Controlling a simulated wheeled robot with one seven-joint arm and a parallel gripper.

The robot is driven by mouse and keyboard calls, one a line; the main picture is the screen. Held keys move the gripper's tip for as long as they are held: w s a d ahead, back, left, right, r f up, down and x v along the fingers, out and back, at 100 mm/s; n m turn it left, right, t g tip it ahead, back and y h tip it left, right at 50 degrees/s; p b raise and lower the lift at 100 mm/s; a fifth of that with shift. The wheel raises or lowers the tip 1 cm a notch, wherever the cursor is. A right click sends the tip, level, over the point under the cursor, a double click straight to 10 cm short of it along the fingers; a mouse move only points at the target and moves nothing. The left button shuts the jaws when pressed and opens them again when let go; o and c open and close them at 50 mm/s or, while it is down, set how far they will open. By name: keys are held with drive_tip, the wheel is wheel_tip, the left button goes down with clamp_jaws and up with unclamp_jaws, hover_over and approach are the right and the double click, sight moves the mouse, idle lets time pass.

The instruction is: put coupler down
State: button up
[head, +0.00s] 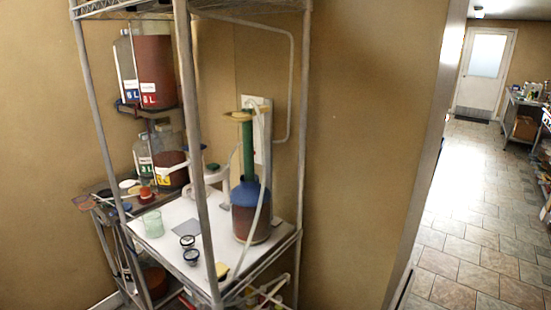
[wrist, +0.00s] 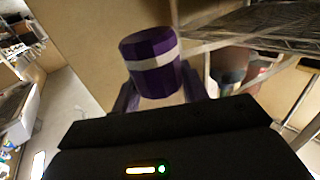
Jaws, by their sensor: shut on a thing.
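The coupler (wrist: 151,61) is a purple, faceted cylinder with a white band around its middle. It shows only in the wrist view, upper middle, slightly tilted. My gripper (wrist: 160,88) is shut on it, with a dark purple finger on each side of its lower part. The coupler is held up in the air, and nothing is seen touching it but the fingers. My gripper and the coupler do not show in the head view.
A metal rack (head: 203,150) has upright posts in front of the board. On the board stand a blue-topped bottle with a green column (head: 250,205), a glass beaker (head: 152,223) and two black-rimmed round items (head: 191,256). Large labelled bottles (head: 153,70) stand behind. Floor (head: 470,225) at right is clear.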

drive_tip(key=s+f, duration=0.4)
drive_tip(key=f, duration=0.1)
drive_tip(key=shift+s+f, duration=0.15)
drive_tip(key=shift+f, duration=0.1)
idle(0.3)
drive_tip(key=shift+d, duration=0.1)
idle(0.5)
drive_tip(key=shift+f, duration=0.1)
idle(1.5)
idle(0.6)
